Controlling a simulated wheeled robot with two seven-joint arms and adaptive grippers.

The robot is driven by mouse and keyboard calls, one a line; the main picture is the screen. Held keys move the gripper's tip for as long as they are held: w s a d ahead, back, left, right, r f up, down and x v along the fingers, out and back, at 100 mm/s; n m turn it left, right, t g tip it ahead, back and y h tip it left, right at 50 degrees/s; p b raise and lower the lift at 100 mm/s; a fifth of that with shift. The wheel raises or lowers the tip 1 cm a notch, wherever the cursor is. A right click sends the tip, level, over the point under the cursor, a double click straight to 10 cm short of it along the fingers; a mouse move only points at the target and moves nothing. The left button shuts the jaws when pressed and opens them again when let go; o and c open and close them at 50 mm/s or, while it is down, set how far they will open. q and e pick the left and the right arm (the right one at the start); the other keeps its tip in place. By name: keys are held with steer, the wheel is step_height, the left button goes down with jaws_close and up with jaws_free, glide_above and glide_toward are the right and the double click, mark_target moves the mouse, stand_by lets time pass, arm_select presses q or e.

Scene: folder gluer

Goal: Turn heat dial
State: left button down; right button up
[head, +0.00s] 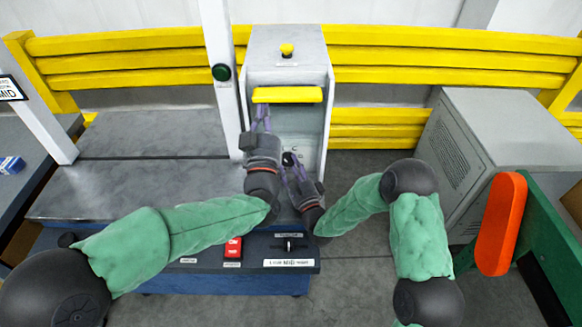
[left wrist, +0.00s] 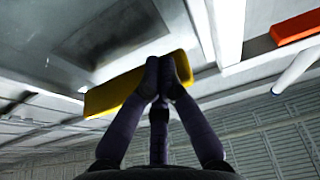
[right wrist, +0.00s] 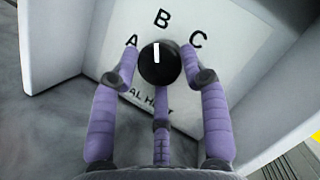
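The heat dial (right wrist: 160,64) is a round black knob on a white panel, also seen in the head view (head: 289,158). Its white mark points up toward the letter B, between A and C. My right gripper (right wrist: 160,66), also in the head view (head: 291,163), has its fingers around the dial, their tips against its sides. A yellow bar (head: 287,95) crosses the upper front of the grey cabinet, above the dial. My left gripper (left wrist: 163,72) has its fingers together with their tips at the bar, also in the left wrist view (left wrist: 115,93). Whether it pinches the bar is unclear.
The grey cabinet (head: 286,45) has a yellow button on top. A white post with a green button (head: 221,72) stands left of it. A console with a red switch (head: 233,248) is in front. A grey box (head: 500,130) and an orange part (head: 500,223) stand right.

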steer(key=c, duration=0.4)
steer(key=shift+o, duration=0.2)
steer(key=shift+r, duration=0.1)
steer(key=n+g, duration=0.1)
steer(key=n, duration=0.2)
steer(key=r+n+g, duration=0.1)
steer(key=n, duration=0.2)
steer(key=shift+d+g, duration=0.1)
steer(key=shift+g, duration=0.2)
steer(key=shift+r+n+g+h, duration=0.1)
steer(key=shift+n+g+h, duration=0.4)
steer(key=shift+n, duration=0.75)
steer(key=shift+r+n+g+h, duration=0.1)
steer(key=shift+n+g+h, duration=0.35)
steer(key=shift+n, duration=0.8)
steer(key=o, duration=1.1)
steer(key=shift+f, duration=0.15)
